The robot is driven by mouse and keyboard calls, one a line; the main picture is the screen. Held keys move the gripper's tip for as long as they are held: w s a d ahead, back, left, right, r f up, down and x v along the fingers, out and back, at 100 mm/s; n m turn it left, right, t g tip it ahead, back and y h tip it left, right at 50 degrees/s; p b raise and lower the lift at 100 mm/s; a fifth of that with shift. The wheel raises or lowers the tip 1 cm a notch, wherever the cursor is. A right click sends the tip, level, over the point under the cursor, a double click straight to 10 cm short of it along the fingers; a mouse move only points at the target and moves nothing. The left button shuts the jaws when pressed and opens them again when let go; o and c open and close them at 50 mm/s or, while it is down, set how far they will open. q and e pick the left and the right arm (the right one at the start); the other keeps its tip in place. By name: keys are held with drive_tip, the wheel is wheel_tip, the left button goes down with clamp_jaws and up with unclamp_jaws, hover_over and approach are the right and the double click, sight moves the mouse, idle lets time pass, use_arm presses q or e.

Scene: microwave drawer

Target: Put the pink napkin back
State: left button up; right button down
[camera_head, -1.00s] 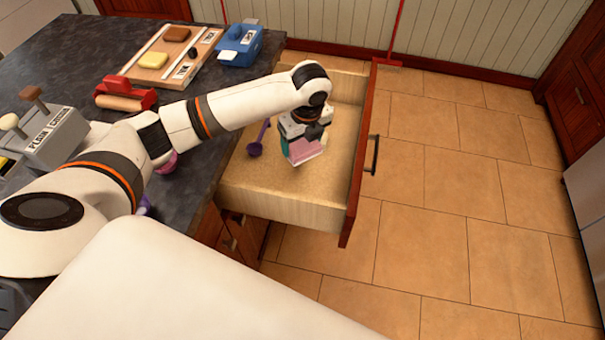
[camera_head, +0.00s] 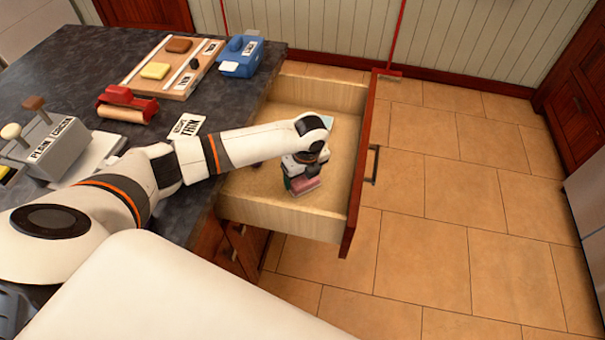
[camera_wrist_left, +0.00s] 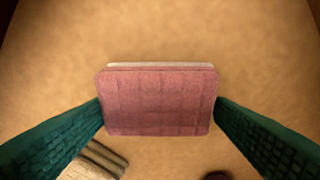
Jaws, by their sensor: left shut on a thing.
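The pink napkin (camera_head: 305,187) is a small, thick folded block in my left gripper (camera_head: 301,180), inside the open drawer (camera_head: 247,188). In the left wrist view the napkin (camera_wrist_left: 158,104) sits between the two green fingers (camera_wrist_left: 159,118), which touch its left and right sides. A paler layer shows along its top edge. Below it is the tan drawer floor (camera_wrist_left: 250,50); I cannot tell whether the napkin touches it. My right gripper is not in view.
A pale ridged object (camera_wrist_left: 95,162) shows low in the wrist view.

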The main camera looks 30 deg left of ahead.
sight(306, 183)
use_arm(q)
drive_tip(key=o, duration=0.9)
drive_tip(key=shift+f, duration=0.1)
drive_tip(key=r, duration=0.4)
drive_tip(key=d+r, duration=0.1)
drive_tip(key=r, duration=0.3)
drive_tip(key=s+r, duration=0.1)
drive_tip(key=r, duration=0.3)
drive_tip(key=shift+d+r, duration=0.1)
drive_tip(key=shift+d, duration=0.2)
